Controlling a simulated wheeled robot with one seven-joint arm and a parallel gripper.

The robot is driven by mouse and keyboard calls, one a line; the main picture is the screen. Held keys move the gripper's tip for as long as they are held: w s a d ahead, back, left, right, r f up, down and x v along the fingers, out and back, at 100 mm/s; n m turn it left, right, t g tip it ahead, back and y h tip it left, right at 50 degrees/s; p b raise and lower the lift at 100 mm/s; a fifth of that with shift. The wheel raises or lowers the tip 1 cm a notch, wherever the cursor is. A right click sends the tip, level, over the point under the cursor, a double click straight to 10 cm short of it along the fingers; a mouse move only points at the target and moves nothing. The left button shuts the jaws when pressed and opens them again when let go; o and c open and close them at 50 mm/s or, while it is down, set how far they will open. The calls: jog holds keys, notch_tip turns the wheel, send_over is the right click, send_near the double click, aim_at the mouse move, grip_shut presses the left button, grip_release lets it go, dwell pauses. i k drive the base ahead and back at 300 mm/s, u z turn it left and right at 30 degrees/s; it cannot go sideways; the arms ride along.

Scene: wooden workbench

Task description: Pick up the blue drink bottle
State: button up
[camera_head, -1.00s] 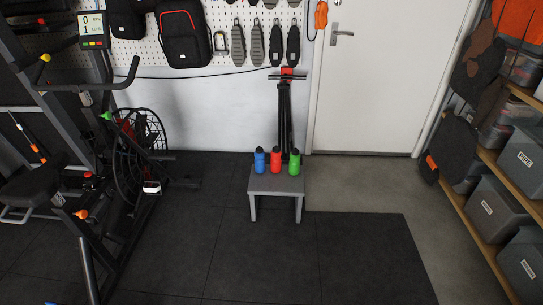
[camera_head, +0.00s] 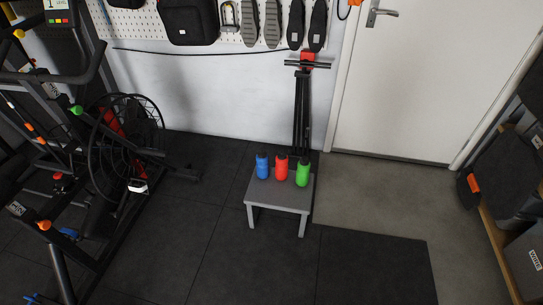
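The blue drink bottle (camera_head: 262,166) stands upright on a small grey stool (camera_head: 270,192), at the left end of a row. A red bottle (camera_head: 281,168) is just right of it, and a green bottle (camera_head: 303,172) stands at the right end. My gripper and arm are not in view.
An exercise bike (camera_head: 120,150) with a caged fan wheel stands at the left. A folded scooter (camera_head: 303,105) leans against the wall behind the stool. A white door (camera_head: 420,80) is at the back right, shelves at the far right. The dark mat floor (camera_head: 200,255) in front is clear.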

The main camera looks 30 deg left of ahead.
aim_at(262, 166)
jog(key=z, duration=0.05)
jog(key=i, duration=1.2)
jog(key=u, duration=1.8)
